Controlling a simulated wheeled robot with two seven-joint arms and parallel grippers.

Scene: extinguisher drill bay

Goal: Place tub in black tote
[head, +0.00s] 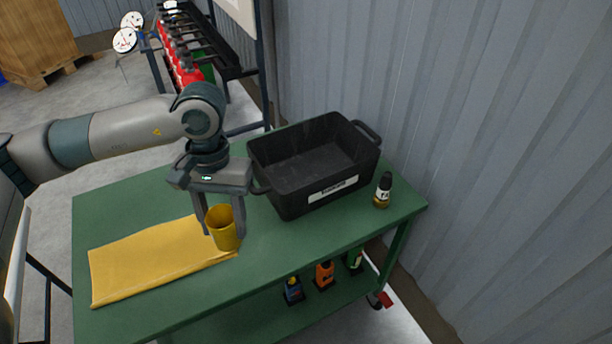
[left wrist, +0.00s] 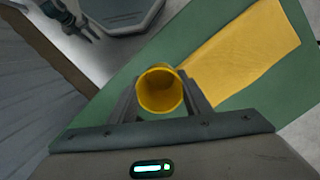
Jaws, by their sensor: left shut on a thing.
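The tub is a yellow open-topped cup (head: 223,230), and my left gripper (head: 224,220) is shut on it. In the left wrist view the tub (left wrist: 160,91) sits upright between the two fingers (left wrist: 160,98). It is at the right end of the yellow cloth; I cannot tell whether it touches the table. The black tote (head: 292,197) stands on the green table to the right of the gripper, open at the top, with a white label on its front. Its visible inside looks empty. My right gripper does not show in the head view.
The green table (head: 190,292) carries a folded yellow cloth (head: 150,262) at the left and a small dark bottle (head: 383,190) right of the tote. Several bottles stand on the lower shelf. A corrugated wall (head: 440,120) rises behind the table's right side.

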